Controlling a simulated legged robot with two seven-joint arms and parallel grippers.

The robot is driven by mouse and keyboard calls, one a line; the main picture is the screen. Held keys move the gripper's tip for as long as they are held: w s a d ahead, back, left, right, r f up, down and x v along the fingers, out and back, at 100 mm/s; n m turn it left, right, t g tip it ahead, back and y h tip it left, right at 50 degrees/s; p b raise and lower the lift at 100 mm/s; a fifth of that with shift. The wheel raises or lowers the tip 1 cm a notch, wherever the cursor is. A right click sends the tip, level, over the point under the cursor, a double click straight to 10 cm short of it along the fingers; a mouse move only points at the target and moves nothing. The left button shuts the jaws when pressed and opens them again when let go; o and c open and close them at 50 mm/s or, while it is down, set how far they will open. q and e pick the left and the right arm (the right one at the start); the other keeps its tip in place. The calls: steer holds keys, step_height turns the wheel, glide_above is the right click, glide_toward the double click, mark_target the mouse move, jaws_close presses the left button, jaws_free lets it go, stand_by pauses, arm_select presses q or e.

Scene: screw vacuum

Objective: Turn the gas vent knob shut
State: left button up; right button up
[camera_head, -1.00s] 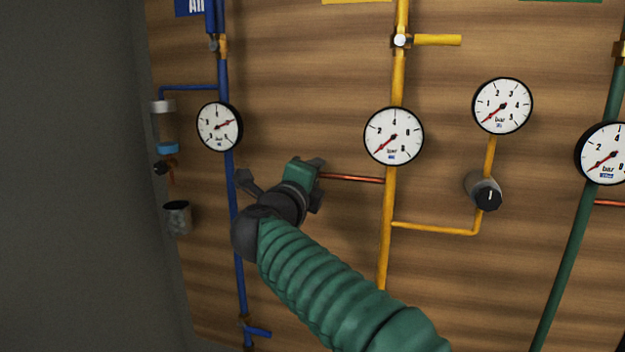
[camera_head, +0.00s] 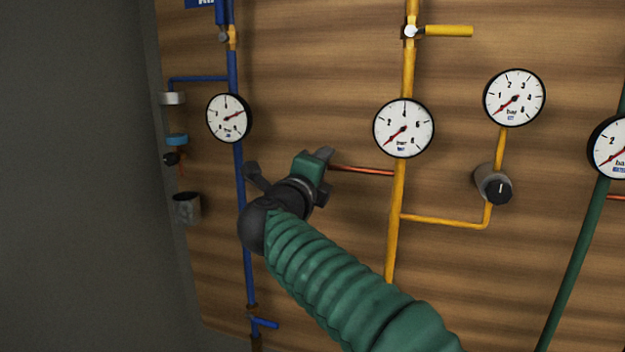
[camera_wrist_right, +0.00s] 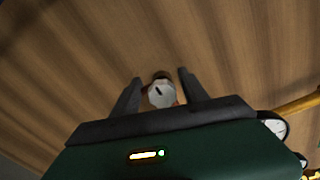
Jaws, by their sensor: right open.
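The gas vent knob (camera_wrist_right: 162,95), a pale faceted knob with a dark mark, shows in the right wrist view. My right gripper (camera_wrist_right: 157,79) is open, with one finger on each side of the knob in that picture. A gap shows on both sides, and the depth between them is hard to judge. In the head view my right gripper (camera_head: 323,174) is at the left end of the thin copper pipe (camera_head: 365,171), which branches from the yellow gas pipe (camera_head: 397,200). The gripper hides the knob there. My left gripper is not in view.
A yellow-line gauge (camera_head: 403,128) is right of my gripper, with a second gauge (camera_head: 514,97) and a black regulator knob (camera_head: 498,189) farther right. The blue pipe (camera_head: 241,180) and its gauge (camera_head: 229,118) are on the left. Bare wooden board (camera_head: 320,60) lies above.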

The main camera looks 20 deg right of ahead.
steer(key=b+v, duration=0.4)
steer(key=v, duration=1.2)
steer(key=shift+a+b, duration=0.25)
steer(key=shift+b, duration=0.1)
steer(key=shift+s+f, duration=0.1)
